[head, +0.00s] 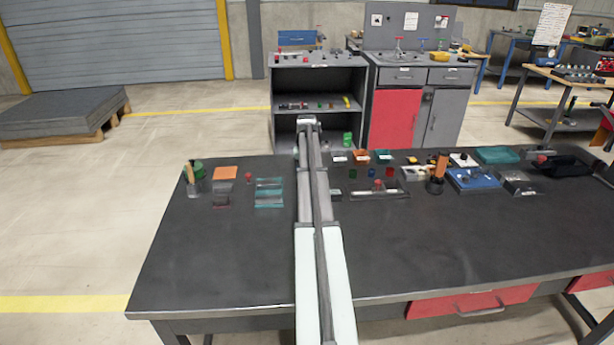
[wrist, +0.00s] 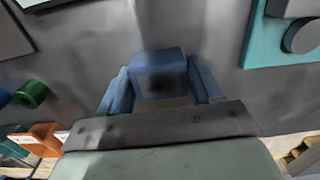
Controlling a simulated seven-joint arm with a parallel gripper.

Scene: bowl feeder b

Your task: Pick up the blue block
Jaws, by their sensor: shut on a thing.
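The blue block (wrist: 158,75) sits between the two fingers of my gripper (wrist: 160,88) in the wrist view. The fingers are closed in on its left and right sides, and its near face looks dark. Grey table surface shows beyond the block; I cannot tell whether the block touches it. In the head view my arm reaches straight over the table, and the gripper's fingers and the block are hidden.
The dark table (head: 225,260) is clear in front. Several small parts and bins stand along the far table edge.

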